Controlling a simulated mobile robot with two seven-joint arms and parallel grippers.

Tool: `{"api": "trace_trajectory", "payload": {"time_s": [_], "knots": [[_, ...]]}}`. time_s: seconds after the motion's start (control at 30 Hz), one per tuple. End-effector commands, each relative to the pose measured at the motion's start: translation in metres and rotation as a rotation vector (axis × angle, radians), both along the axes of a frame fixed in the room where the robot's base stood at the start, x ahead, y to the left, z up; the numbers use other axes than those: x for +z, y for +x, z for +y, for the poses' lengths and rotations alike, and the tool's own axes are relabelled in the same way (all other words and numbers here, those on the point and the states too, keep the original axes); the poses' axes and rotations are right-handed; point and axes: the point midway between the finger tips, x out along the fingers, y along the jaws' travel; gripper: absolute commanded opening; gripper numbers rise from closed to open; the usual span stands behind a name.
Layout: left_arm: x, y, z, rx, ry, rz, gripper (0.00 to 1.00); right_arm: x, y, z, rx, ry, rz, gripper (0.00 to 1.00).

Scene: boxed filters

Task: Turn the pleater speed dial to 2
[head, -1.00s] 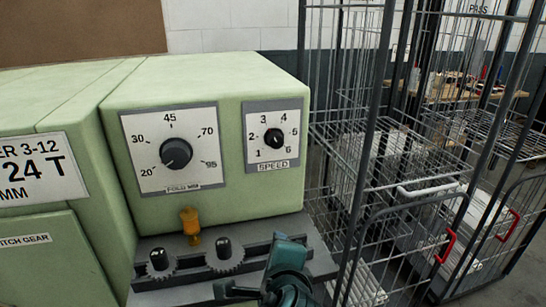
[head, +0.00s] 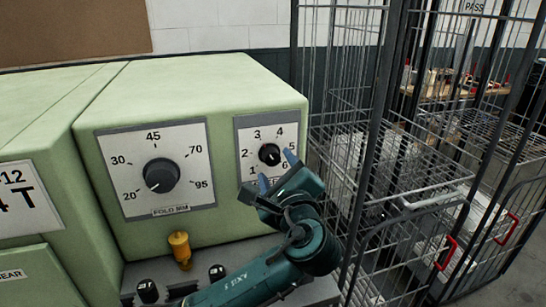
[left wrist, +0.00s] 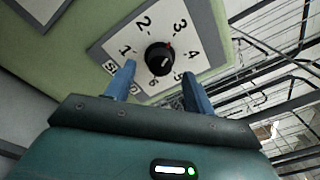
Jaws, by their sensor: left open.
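The speed dial is a small black knob (head: 269,154) on a white plate marked 1 to 6 and labelled SPEED. It is on the right of the green machine's front. In the left wrist view the knob (left wrist: 159,58) has a small red mark at its edge, roughly toward the 3; the exact setting is hard to read. My left gripper (head: 276,168) is open in front of the plate, its blue fingertips below and to the right of the knob. In the left wrist view its fingers (left wrist: 158,80) sit either side of and short of the knob, apart from it.
A larger fold dial (head: 161,175) is left of the speed plate. An amber knob (head: 180,249) and black knobs (head: 148,291) sit on the ledge below. A wire cage trolley (head: 375,170) stands close on the right.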

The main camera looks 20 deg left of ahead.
Motion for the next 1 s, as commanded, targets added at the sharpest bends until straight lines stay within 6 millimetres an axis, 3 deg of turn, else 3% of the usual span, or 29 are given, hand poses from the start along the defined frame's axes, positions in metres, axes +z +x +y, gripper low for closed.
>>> {"api": "trace_trajectory", "payload": {"time_s": [0.23,0.6,1.0], "knots": [[0.001,0.026,0.016,0.000,0.000,0.000,0.54,0.006,0.004,0.000,0.000,-0.002,-0.006,0.75],[0.000,0.031,0.018,0.000,-0.002,0.000,0.54,0.006,0.008,0.000,0.000,-0.003,-0.010,0.75],[0.000,0.030,0.018,-0.001,-0.002,0.000,0.21,0.005,0.005,0.000,0.000,-0.002,-0.005,0.75]]}}
